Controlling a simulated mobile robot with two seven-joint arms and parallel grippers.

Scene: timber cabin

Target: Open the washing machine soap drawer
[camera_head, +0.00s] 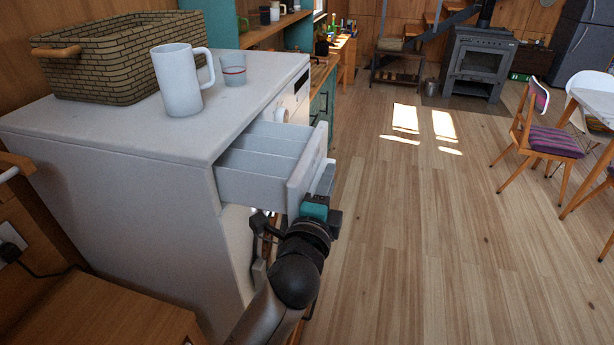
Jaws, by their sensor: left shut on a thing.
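The white washing machine (150,200) stands at the left, seen from its side and top. Its soap drawer (262,165) is pulled out of the front near the top, with its inner compartments showing empty. My left gripper (320,190) is at the outer face of the drawer front, shut on the drawer's edge or handle. The fingertips are partly hidden by the gripper body, so the exact grip is unclear. My right gripper is not in view.
On the machine's top stand a woven basket (120,50), a white mug (178,82) and a small glass (233,72). A wooden cabinet (95,310) is at the lower left. The wooden floor (430,230) to the right is clear up to the chairs (545,140).

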